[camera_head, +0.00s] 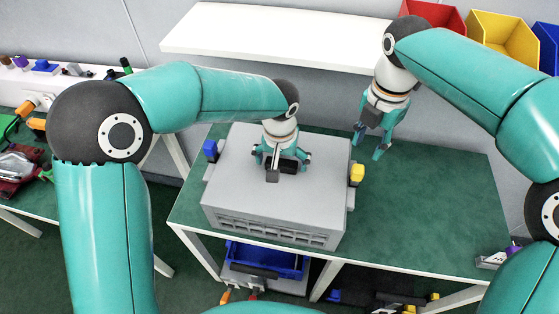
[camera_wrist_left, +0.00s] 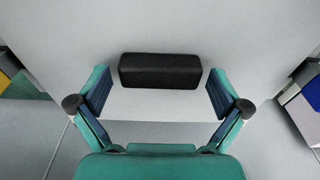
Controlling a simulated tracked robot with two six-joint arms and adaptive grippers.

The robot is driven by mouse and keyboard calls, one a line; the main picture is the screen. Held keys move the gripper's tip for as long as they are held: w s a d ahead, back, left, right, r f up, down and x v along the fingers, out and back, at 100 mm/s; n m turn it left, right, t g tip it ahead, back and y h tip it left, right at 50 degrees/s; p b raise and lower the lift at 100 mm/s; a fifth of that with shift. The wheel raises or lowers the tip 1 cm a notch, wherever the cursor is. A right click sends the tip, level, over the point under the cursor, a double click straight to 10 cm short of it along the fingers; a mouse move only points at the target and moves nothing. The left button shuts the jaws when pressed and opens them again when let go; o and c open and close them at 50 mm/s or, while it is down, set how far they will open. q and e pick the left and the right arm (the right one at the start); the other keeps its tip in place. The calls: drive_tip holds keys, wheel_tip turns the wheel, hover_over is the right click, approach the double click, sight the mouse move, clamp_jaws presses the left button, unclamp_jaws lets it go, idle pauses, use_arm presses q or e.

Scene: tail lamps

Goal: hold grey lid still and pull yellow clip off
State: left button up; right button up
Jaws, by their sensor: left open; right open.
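A grey box with a grey lid (camera_head: 240,185) sits on the green table. A black handle (camera_head: 290,166) stands on the middle of the lid. The yellow clip (camera_head: 356,173) is on the right side of the box, and a blue clip (camera_head: 210,150) is on the left side. My left gripper (camera_head: 282,160) is open above the lid. In the left wrist view its fingers are on either side of the black handle (camera_wrist_left: 160,70), apart from it. The yellow clip (camera_wrist_left: 8,75) shows partly at that view's left edge. My right gripper (camera_head: 369,144) is open and empty, behind and slightly right of the yellow clip.
The green table top (camera_head: 430,210) is clear to the right of the box, except for small items (camera_head: 497,258) at its right edge. A white shelf (camera_head: 270,35) is behind. Colored bins (camera_head: 500,38) stand at the back right. A cluttered bench (camera_head: 60,88) is at left.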

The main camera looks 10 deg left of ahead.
use_arm(q)
drive_tip(key=shift+f, duration=0.2)
drive_tip(key=c, duration=1)
drive_tip(key=o, duration=0.5)
drive_tip(key=c, duration=0.5)
use_arm(e)
drive_tip(key=o, duration=0.3)
